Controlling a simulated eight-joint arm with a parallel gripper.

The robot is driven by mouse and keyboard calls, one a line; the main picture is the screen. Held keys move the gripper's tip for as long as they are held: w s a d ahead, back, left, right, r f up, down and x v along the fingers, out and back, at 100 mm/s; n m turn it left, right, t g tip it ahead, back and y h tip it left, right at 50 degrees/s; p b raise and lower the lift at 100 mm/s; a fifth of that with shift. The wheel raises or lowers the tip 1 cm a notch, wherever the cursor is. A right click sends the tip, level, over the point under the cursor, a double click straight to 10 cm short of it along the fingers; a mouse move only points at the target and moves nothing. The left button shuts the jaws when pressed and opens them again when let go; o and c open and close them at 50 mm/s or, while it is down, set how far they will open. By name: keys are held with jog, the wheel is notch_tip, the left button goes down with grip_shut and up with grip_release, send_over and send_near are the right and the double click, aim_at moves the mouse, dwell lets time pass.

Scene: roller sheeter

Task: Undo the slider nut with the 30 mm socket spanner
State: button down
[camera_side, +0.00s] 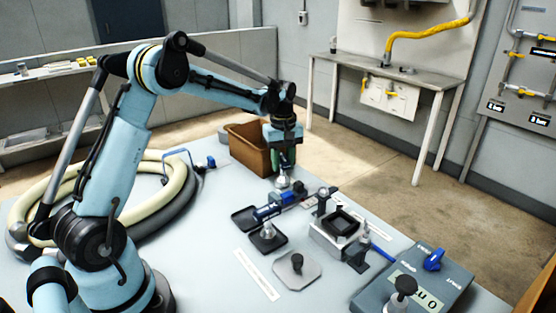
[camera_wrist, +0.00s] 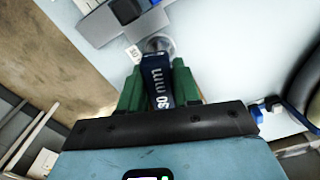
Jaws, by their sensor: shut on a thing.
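My gripper (camera_side: 284,158) points down over the far part of the bench, its green fingers closed on the 30 mm socket spanner. The spanner's dark blue handle, marked "30 mm", is between the fingers in the wrist view (camera_wrist: 158,88). Its silver socket end (camera_side: 283,180) hangs below the fingers, close to the bench, beyond the blue and black roller unit (camera_side: 272,209). Part of that unit shows at the top of the wrist view (camera_wrist: 124,10). I cannot make out the slider nut, nor tell whether the socket touches anything.
A brown box (camera_side: 248,150) stands just behind my gripper. A second silver-ended tool (camera_side: 268,230) stands on a black pad. A square black-topped block (camera_side: 338,228), a grey plate with a black knob (camera_side: 297,268) and a control box (camera_side: 415,285) are nearer. A coiled hose lies left.

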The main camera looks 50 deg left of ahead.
jog(key=n, duration=0.3)
jog(key=shift+n, duration=0.3)
jog(key=shift+n, duration=0.9)
jog(key=shift+m, duration=0.4)
jog(key=shift+m, duration=0.4)
